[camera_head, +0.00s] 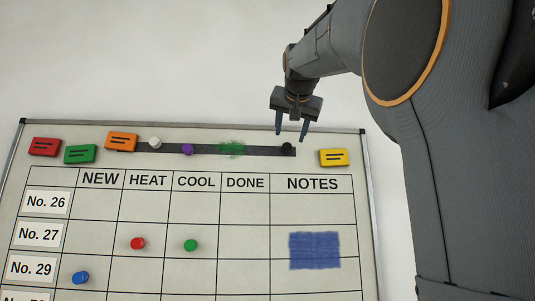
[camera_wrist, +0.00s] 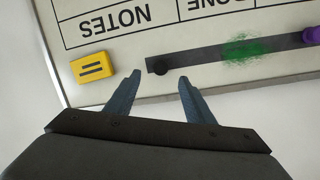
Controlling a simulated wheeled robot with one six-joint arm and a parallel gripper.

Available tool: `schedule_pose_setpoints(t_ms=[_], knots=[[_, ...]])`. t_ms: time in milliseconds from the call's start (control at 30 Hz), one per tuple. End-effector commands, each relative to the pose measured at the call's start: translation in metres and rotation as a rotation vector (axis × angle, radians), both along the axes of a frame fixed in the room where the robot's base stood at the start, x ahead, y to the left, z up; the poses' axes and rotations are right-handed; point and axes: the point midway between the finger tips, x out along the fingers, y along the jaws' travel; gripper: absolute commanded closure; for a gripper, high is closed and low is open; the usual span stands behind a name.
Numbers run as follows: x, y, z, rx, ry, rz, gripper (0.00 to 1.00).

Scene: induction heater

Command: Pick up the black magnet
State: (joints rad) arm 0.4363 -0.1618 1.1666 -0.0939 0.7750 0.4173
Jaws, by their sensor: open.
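The black magnet (camera_head: 287,147) sits on the right end of a dark strip (camera_head: 212,149) along the top of the whiteboard. In the wrist view the black magnet (camera_wrist: 160,68) shows just beyond the fingertips, roughly midway between them. My gripper (camera_head: 291,134) is open and empty at the board's top edge. The wrist view also shows my gripper's two fingers (camera_wrist: 159,76) spread apart. I cannot tell the exact gap between the fingertips and the board.
A white magnet (camera_head: 155,142) and a purple magnet (camera_head: 187,149) sit on the strip, with a green smudge (camera_head: 232,149) beside them. A yellow card block (camera_head: 333,158) is right of the black magnet. Red, blue and green magnets (camera_head: 190,245) sit on the grid below.

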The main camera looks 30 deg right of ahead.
Motion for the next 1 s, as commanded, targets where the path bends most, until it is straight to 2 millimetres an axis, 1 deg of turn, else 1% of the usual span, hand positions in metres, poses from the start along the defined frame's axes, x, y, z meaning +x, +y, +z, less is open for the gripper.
schedule_pose_setpoints(t_ms=[133,367,533,633,733,900,933,1000], knots=[[0.014,-0.008,-0.003,0.001,0.002,0.0,0.51],[0.028,-0.015,-0.003,0.001,0.004,0.001,0.51],[0.047,-0.025,-0.002,0.001,0.004,0.001,0.51],[0.059,-0.032,-0.006,0.002,0.005,0.001,0.51],[0.065,-0.035,-0.008,0.001,0.003,0.001,0.51],[0.065,-0.035,-0.009,0.0,0.002,0.001,0.51],[0.065,-0.035,-0.009,0.0,0.002,0.001,0.53],[0.065,-0.035,-0.009,0.0,0.002,0.001,0.65]])
